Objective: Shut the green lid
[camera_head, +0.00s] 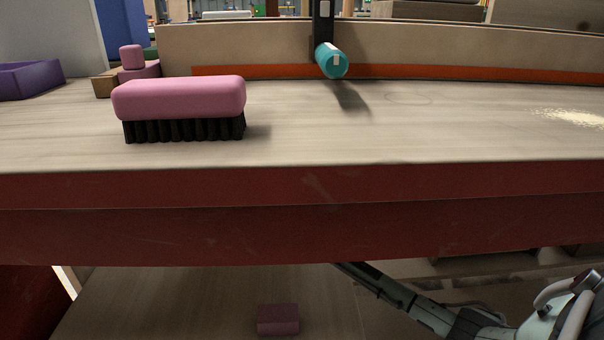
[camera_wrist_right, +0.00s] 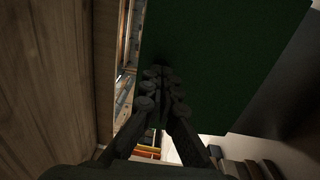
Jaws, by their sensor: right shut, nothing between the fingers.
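A flat dark green panel (camera_wrist_right: 225,50), which looks like the green lid, fills the upper middle of the right wrist view. The green lid is not clearly seen in the head view. My left gripper is not in view.
A shelf with a red front edge (camera_head: 300,215) spans the head view. A purple-pink block (camera_head: 278,320) lies below. A wooden wall (camera_wrist_right: 50,80) stands left of my right gripper.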

